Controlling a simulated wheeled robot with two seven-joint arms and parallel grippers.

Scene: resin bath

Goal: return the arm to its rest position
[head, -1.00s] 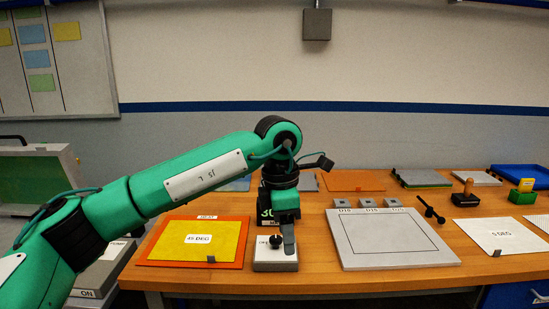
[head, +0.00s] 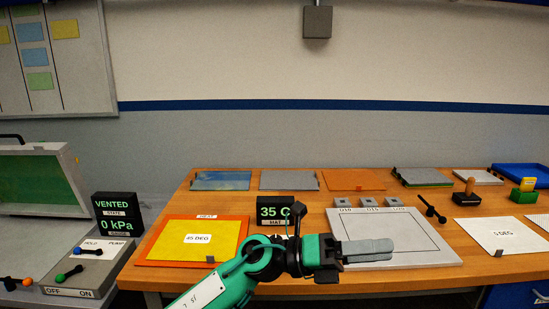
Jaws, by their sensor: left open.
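My left arm comes in from the bottom of the head view, low in front of the wooden table. Its gripper (head: 368,250) points right, over the front part of the white board with a black outline (head: 408,228). The gripper is open with nothing seen between its fingers; the view is side-on, so the gap hardly shows. The arm hides the small white switch box that stood between the orange mat and the board. My right gripper is not in view.
An orange mat with a yellow "45 DEG" sheet (head: 178,225) lies left of the arm. A display (head: 275,209) reads 35 C. At left are a "VENTED 0 kPa" display (head: 118,214) and a grey lever box (head: 85,270). A black tool (head: 432,209) and "5 DEG" sheet (head: 500,228) lie right.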

